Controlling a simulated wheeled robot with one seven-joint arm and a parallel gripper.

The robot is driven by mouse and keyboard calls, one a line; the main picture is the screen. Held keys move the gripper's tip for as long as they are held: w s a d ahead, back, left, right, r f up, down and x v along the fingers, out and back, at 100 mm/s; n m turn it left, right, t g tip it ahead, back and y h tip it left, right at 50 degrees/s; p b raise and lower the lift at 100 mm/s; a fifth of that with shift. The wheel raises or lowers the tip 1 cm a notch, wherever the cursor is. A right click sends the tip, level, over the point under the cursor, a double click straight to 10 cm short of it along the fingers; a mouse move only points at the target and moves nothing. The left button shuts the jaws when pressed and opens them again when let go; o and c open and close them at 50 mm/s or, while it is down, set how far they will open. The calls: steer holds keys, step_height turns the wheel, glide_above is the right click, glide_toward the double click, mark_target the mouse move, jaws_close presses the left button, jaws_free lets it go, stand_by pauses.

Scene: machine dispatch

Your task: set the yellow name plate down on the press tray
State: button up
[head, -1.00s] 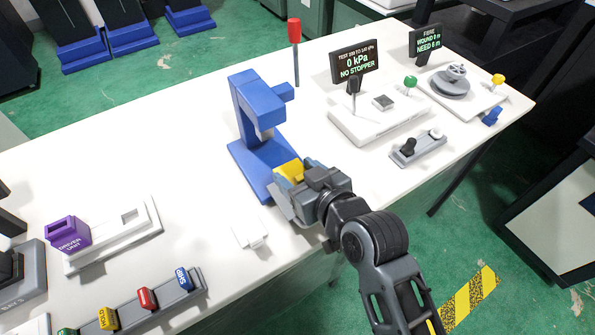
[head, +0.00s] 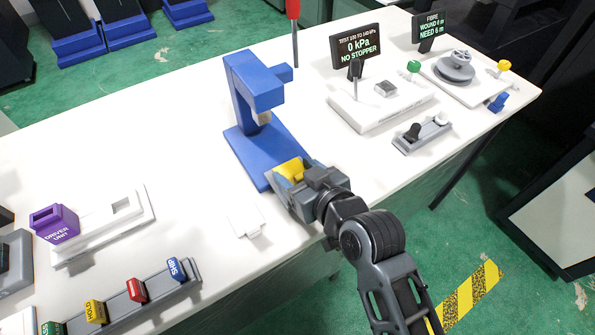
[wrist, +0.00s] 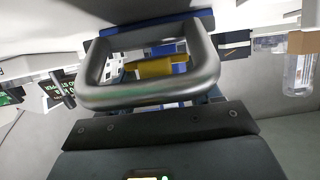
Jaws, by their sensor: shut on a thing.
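The yellow name plate (head: 289,170) is in my gripper (head: 288,173), which is shut on it beside the front right of the blue press (head: 257,85). In the wrist view the name plate (wrist: 155,67) shows as a yellow band behind a rounded grey metal loop. The gripper partly hides the plate, and I cannot tell whether its lower side touches anything. The press's blue base (head: 243,155) lies just left of the gripper. A small white plate with a tab (head: 245,222) lies on the table in front of the base; I cannot tell whether it is the press tray.
A purple driver unit (head: 55,223) and a grey rack of coloured tags (head: 150,300) stand at left. A white test stand (head: 380,105), a grey switch block (head: 421,133) and a fibre winder (head: 455,75) stand at right. The table's front edge runs below my arm.

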steer(key=shift+f+b, duration=0.4)
steer(key=shift+f, duration=0.1)
steer(key=o, duration=1.1)
